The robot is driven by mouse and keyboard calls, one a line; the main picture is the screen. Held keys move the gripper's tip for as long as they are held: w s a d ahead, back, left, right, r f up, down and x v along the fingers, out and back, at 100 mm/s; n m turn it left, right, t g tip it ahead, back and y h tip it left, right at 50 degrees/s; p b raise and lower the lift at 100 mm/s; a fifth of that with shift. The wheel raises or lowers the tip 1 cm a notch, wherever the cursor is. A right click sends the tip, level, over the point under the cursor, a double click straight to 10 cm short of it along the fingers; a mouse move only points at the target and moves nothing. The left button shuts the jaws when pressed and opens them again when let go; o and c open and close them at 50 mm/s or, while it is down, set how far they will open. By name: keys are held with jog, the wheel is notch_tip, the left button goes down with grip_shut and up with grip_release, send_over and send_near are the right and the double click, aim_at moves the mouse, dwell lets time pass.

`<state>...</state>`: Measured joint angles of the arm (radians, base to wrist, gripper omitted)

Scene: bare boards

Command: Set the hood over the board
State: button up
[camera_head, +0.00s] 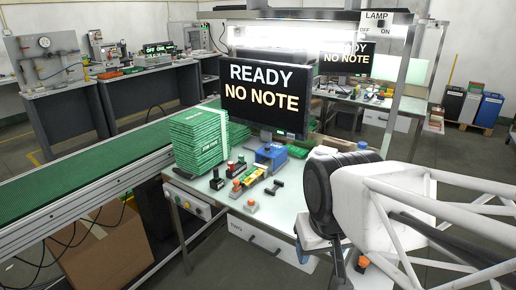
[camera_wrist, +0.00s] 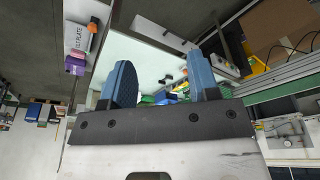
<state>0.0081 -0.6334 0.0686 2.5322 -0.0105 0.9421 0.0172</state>
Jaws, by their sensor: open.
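My gripper (camera_wrist: 163,78) is open and empty, with its two blue fingers apart in the wrist view. The workbench top (camera_wrist: 150,58) and small blurred parts show beyond the fingers. In the head view my arm comes in from the right, and its end is near the bench's right front side. A tall stack of green boards (camera_head: 198,140) stands at the left of the bench. A blue block-like thing (camera_head: 270,154) sits mid-bench below the screen. I cannot tell which thing is the hood, or pick out a single board for it.
The screen (camera_head: 265,98) reads READY, NO NOTE. Red, green and orange small parts (camera_head: 248,178) and a black handle-shaped piece (camera_head: 274,187) lie mid-bench. A green conveyor (camera_head: 85,172) runs along the left. The bench's front surface (camera_head: 283,212) has some free room.

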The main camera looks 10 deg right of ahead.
jog(key=shift+w+r, duration=0.1)
jog(key=w+d+r, duration=0.1)
jog(key=w+r, duration=0.3)
jog(key=w, duration=0.5)
jog(key=w+r, duration=0.3)
jog(key=w, duration=0.7)
jog(key=g, duration=0.3)
send_over(267, 147)
notch_tip(267, 147, down, 17)
jog(key=shift+s+d+r, duration=0.1)
jog(key=shift+w+f, duration=0.35)
jog(key=shift+f, duration=0.1)
jog(key=shift+f, duration=3.8)
